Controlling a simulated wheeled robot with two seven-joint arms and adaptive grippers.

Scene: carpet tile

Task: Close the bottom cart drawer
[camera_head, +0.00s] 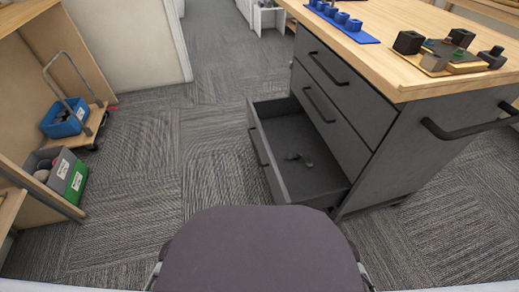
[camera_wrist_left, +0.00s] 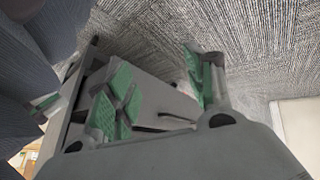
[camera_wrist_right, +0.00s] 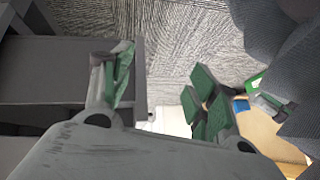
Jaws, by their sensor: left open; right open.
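The dark grey cart (camera_head: 345,110) stands right of centre in the head view under a light wooden top. Its bottom drawer (camera_head: 262,160) is pulled well out to the left, and a small dark object (camera_head: 299,158) lies inside. The drawer's front handle (camera_head: 257,147) faces left. The two drawers above look shut. My left gripper (camera_wrist_left: 160,88) is open and empty, with a grey panel and dark handle (camera_wrist_left: 165,117) behind its fingers. My right gripper (camera_wrist_right: 165,92) is open and empty; a dark grey drawer-like surface (camera_wrist_right: 60,85) shows at left. The head view shows neither gripper's fingers.
A blue block set (camera_head: 342,20) and several dark parts (camera_head: 440,48) sit on the cart top. At left, a trolley (camera_head: 80,118) holds a blue bin (camera_head: 65,118), near a grey and green box (camera_head: 68,175). Carpet (camera_head: 150,160) left of the drawer is clear.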

